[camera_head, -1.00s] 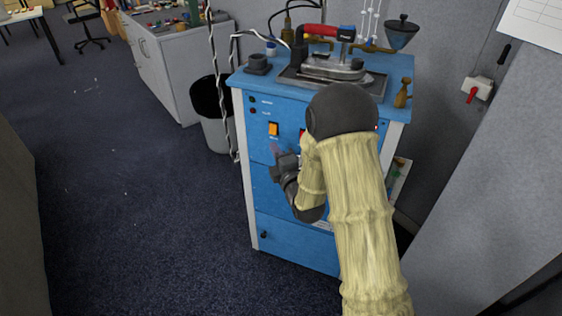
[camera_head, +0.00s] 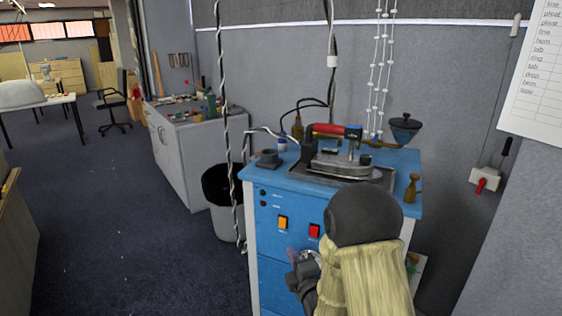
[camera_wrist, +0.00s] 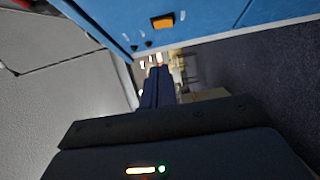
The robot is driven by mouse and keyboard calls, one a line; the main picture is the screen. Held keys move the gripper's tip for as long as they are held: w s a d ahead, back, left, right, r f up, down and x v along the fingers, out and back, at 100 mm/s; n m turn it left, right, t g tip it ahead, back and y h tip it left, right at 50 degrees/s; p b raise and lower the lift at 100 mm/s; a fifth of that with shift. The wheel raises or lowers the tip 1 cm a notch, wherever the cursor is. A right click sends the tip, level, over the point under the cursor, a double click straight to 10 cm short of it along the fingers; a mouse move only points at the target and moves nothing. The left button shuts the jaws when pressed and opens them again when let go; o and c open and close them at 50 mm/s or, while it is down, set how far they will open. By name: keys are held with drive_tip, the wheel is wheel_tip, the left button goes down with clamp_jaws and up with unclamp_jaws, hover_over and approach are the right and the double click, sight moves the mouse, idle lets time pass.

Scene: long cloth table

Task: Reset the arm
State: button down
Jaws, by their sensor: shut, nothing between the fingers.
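My arm shows at the lower right of the head view, in a pale yellow sleeve with a dark rounded joint. My gripper (camera_head: 294,266) is in front of the blue cabinet (camera_head: 268,236), below its orange switch, and partly hidden by the arm. In the wrist view the dark fingers of my gripper (camera_wrist: 158,72) lie together with nothing between them. The blue cabinet shows along the top of the wrist view with the orange switch (camera_wrist: 162,22).
An iron with a red handle (camera_head: 342,160) rests on a tray on the cabinet top. A grey bin (camera_head: 222,220) stands left of the cabinet. A grey bench (camera_head: 180,160) is behind it. Open carpet (camera_head: 110,220) lies to the left. A wall with a red-handled switch (camera_head: 484,182) is at right.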

drive_tip(key=s+d+f+m+g+h, duration=0.1)
drive_tip(key=s+d+m+g+h, duration=0.1)
drive_tip(key=s+d+m+g, duration=0.4)
drive_tip(key=s+d+f+m+g+h, duration=0.1)
drive_tip(key=s+d+m+g+h, duration=0.15)
drive_tip(key=s+m, duration=0.6)
drive_tip(key=s+d+m+g+h, duration=0.1)
drive_tip(key=s+d+m+g, duration=0.2)
drive_tip(key=s+m+g, duration=0.4)
wheel_tip(320, 180, up, 17)
drive_tip(key=s+t+p, duration=0.1)
drive_tip(key=p, duration=1.6)
drive_tip(key=shift+s, duration=0.4)
